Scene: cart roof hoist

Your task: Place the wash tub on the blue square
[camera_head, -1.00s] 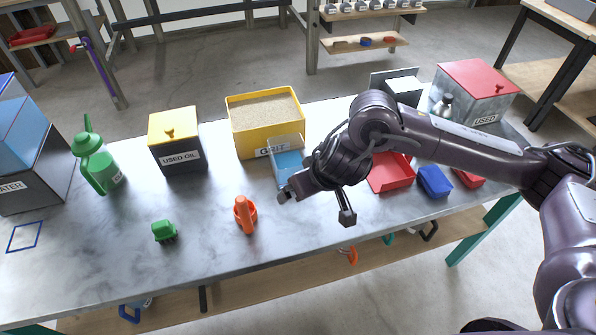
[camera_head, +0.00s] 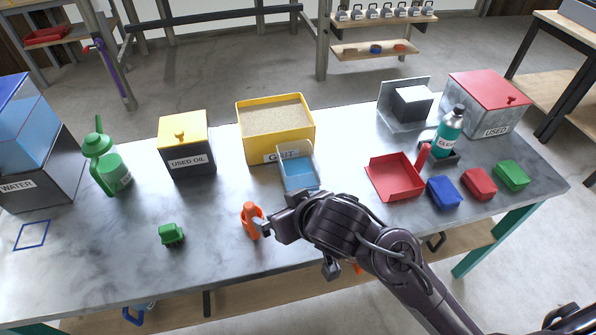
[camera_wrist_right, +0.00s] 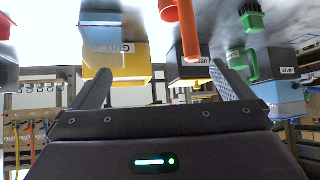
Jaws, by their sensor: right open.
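The blue square (camera_head: 33,234) is a thin blue outline at the left end of the grey table, with bare tabletop inside it. A tub with a blue floor and clear walls (camera_head: 299,172) stands against the front of the yellow grit box; I cannot tell for sure that it is the wash tub. A shallow red open tray (camera_head: 394,178) lies to its right. My right gripper (camera_head: 268,224) is open and empty in front of the blue-floored tub, close beside an orange tool (camera_head: 250,220). The right wrist view shows both fingers apart (camera_wrist_right: 163,90). My left gripper is out of view.
Behind are the WATER tank (camera_head: 30,185), green can (camera_head: 108,170), used oil box (camera_head: 187,155) and grit box (camera_head: 275,120). A green brush (camera_head: 171,234) lies between square and orange tool. Blue, red and green blocks line the right front.

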